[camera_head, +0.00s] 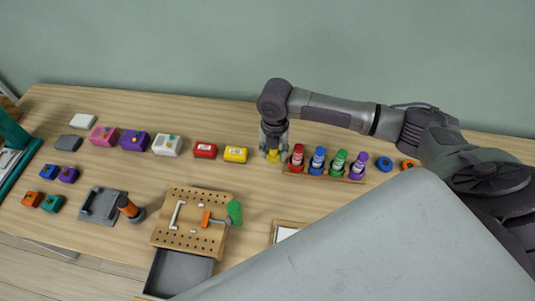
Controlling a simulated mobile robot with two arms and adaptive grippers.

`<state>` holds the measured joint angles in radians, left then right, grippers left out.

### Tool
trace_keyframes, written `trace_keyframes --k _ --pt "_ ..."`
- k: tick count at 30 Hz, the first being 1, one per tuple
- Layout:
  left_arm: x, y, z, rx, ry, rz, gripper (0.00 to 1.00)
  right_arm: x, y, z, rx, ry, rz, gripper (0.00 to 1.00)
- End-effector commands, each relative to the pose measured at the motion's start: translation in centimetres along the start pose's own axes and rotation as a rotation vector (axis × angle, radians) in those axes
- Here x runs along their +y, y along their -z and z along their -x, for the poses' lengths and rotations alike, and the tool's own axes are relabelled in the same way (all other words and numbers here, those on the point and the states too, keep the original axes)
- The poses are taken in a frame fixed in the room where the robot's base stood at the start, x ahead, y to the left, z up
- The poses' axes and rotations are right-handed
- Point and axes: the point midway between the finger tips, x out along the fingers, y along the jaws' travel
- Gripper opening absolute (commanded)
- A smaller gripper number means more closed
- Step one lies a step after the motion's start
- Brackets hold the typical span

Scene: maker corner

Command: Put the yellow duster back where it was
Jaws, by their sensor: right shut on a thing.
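The yellow duster (273,157) shows only as a small yellow patch below my right gripper (272,151). My right gripper points down and is shut on it, at the left end of a wooden rack (356,181). Most of the duster is hidden by the fingers, and I cannot tell whether its base touches the rack. The rack holds a red bottle (297,157), a blue one (318,160), a green one (338,162) and a purple one (358,165) in a row. My left gripper is not in view.
A yellow box (235,154) and a red box (205,150) stand left of my gripper. A wooden pegboard (165,234) with tools lies in front, with a grey drawer (178,274) below. A blue ring (384,164) lies right of the rack. The table between rack and pegboard is clear.

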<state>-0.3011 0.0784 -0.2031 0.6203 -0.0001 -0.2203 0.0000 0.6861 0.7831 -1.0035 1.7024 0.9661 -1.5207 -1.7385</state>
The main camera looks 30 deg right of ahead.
Motion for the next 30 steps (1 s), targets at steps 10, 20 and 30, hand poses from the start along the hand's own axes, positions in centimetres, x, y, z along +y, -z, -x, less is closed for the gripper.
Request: trace_keyframes --k 10,20,30 --pt "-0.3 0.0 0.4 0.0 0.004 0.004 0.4 2.2 -2.5 -2.5 0.0 0.002 -0.001 0.04" --pt "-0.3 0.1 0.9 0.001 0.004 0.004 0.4 2.2 -2.4 -6.0 -0.001 0.0 0.001 0.04" --pt "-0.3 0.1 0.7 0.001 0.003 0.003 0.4 2.2 -2.4 -6.5 0.0 0.001 0.0 0.04"
